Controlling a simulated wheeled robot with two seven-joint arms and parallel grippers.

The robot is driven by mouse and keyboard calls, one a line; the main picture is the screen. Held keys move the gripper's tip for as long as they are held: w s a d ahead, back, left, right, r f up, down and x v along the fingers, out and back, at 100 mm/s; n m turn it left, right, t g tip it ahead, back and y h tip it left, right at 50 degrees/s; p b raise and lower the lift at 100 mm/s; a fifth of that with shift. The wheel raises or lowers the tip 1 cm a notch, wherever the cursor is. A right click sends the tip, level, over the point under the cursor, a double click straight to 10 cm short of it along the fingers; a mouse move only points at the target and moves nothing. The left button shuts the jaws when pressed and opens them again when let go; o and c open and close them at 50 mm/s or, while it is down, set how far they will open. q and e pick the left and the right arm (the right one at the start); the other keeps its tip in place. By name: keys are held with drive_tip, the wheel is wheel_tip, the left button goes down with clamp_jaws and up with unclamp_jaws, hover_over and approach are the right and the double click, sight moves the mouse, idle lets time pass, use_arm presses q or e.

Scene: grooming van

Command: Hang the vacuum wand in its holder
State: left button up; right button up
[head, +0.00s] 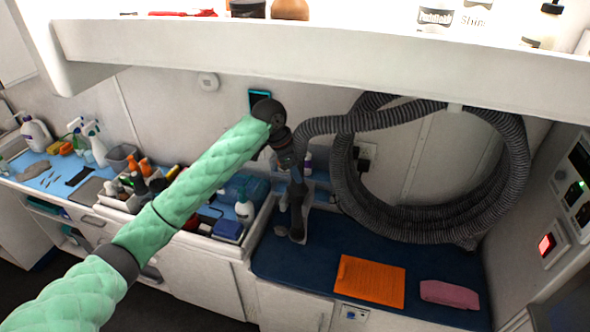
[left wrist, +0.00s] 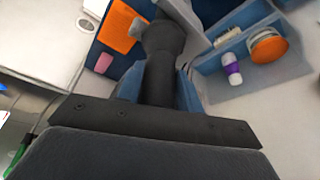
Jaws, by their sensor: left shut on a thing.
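The dark grey vacuum wand (head: 297,200) hangs roughly upright at the wall above the blue counter, its lower end near or on the counter; I cannot tell if they touch. My left gripper (head: 287,158) is shut on its upper part, close to the ribbed hose. In the left wrist view the wand (left wrist: 162,70) runs away from my left gripper (left wrist: 160,98) toward the orange and blue surfaces. The ribbed hose (head: 500,190) loops in a big coil on the wall to the right. I cannot make out the wand's holder. My right gripper is out of view.
A white overhead shelf (head: 330,45) spans the top. The blue counter (head: 300,262) carries an orange folder (head: 370,281) and a pink cloth (head: 449,294). A crowded tray of bottles (head: 262,212) stands left of the wand. A small wall caddy (left wrist: 222,68) holds a white-and-purple bottle.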

use_arm(q)
drive_tip(key=shift+f, duration=0.6)
drive_tip(key=o, duration=1.8)
